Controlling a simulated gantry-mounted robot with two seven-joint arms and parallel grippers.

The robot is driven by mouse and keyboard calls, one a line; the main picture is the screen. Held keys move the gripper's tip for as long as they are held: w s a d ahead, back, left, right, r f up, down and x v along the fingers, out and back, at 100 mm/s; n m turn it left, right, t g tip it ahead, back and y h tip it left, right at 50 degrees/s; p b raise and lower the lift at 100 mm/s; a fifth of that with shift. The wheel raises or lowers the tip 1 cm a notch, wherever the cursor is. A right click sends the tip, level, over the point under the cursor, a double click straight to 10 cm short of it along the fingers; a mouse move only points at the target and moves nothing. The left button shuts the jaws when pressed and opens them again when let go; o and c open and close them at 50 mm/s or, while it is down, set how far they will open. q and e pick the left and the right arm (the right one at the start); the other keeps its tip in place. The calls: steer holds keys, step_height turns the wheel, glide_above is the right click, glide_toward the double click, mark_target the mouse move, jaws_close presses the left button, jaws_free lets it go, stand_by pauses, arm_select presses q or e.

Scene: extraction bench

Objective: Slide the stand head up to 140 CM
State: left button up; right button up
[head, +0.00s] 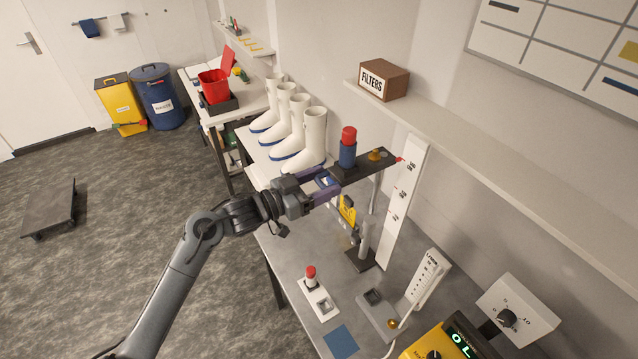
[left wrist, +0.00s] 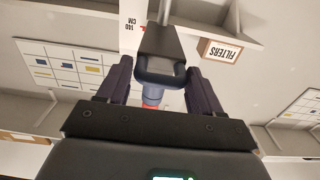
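The dark stand head (head: 362,168) is a flat arm carrying a blue bottle (head: 347,155) with a red cap and a brass knob (head: 377,155). Its red pointer (head: 400,159) is close to the top mark of the white scale (head: 392,226). In the left wrist view "140 CM" (left wrist: 130,24) is printed beside the stand head (left wrist: 160,45). My left gripper (head: 326,180) is around the stand head's front handle (left wrist: 160,77). My right gripper is in neither view.
A shelf with a FILTERS box (head: 383,79) runs along the wall. White boots (head: 303,140) stand behind on the bench. A red-capped item on a white plate (head: 317,301), a blue pad (head: 341,341) and a yellow meter (head: 445,342) are on the near bench.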

arm_select(q)
steer(key=shift+o, duration=0.8)
steer(key=shift+a+f, duration=0.1)
steer(key=shift+a, duration=0.05)
steer(key=b+v, duration=0.3)
steer(key=v, duration=0.7)
steer(key=shift+s+a, duration=0.2)
